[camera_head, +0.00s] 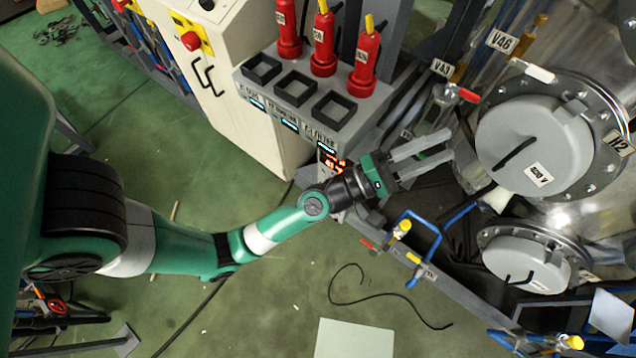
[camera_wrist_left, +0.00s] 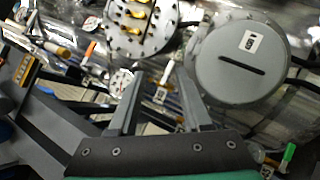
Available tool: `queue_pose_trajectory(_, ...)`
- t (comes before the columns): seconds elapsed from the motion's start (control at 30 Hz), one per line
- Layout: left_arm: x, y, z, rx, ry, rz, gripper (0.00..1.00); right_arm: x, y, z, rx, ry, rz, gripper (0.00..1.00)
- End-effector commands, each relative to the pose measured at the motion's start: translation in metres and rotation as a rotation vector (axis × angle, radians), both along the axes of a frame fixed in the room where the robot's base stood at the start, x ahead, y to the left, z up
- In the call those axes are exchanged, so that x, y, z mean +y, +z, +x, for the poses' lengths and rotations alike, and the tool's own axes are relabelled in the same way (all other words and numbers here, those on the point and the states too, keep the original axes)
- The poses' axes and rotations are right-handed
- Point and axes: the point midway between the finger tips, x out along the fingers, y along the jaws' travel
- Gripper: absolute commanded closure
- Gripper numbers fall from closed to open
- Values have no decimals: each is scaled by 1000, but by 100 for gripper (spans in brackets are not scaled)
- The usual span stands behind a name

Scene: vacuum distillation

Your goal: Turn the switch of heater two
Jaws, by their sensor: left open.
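The label H2 (camera_head: 618,143) sits at the right edge of the head view, beside a large round grey cover (camera_head: 550,130) on the metal vessel. The cover bears a thin black bar (camera_head: 515,154) and a white label reading 400V. A round grey cover (camera_wrist_left: 225,75) with a dark bar (camera_wrist_left: 242,65) shows at upper right in the wrist view. My left gripper (camera_head: 450,146) is open and empty, just left of the large cover and apart from it. Its two fingers (camera_wrist_left: 158,72) point up in the wrist view. My right gripper is not in view.
A smaller round cover (camera_head: 527,262) with a black bar lies below. Valves V43 (camera_head: 441,68) and V46 (camera_head: 501,41) are above my left gripper. Blue pipes (camera_head: 425,225) run below my gripper.

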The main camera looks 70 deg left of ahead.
Motion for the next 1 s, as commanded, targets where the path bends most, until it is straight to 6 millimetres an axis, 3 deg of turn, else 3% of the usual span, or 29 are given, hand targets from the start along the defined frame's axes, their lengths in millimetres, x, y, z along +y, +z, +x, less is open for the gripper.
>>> queue_pose_trajectory(0.03,15,-88,-9,66,1,-157,51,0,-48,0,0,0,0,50)
queue_pose_trajectory(0.1,37,-167,-24,136,21,-384,51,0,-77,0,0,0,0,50)
queue_pose_trajectory(0.17,54,-233,-42,187,56,-569,51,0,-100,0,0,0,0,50)
queue_pose_trajectory(0.2,65,-276,-56,218,90,-687,51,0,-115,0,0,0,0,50)
queue_pose_trajectory(0.3,87,-379,-99,274,195,-963,51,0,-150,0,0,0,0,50)
queue_pose_trajectory(0.4,102,-464,-145,304,319,-1190,51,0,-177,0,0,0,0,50)
queue_pose_trajectory(0.43,105,-483,-158,308,352,-1243,51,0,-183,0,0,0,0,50)
queue_pose_trajectory(0.53,110,-528,-192,311,444,-1374,51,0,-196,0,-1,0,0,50)
queue_pose_trajectory(0.67,113,-547,-211,307,497,-1442,51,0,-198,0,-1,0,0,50)
queue_pose_trajectory(0.87,116,-547,-207,305,499,-1446,51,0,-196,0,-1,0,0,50)
queue_pose_trajectory(1.0,128,-555,-190,301,499,-1445,51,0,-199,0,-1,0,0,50)
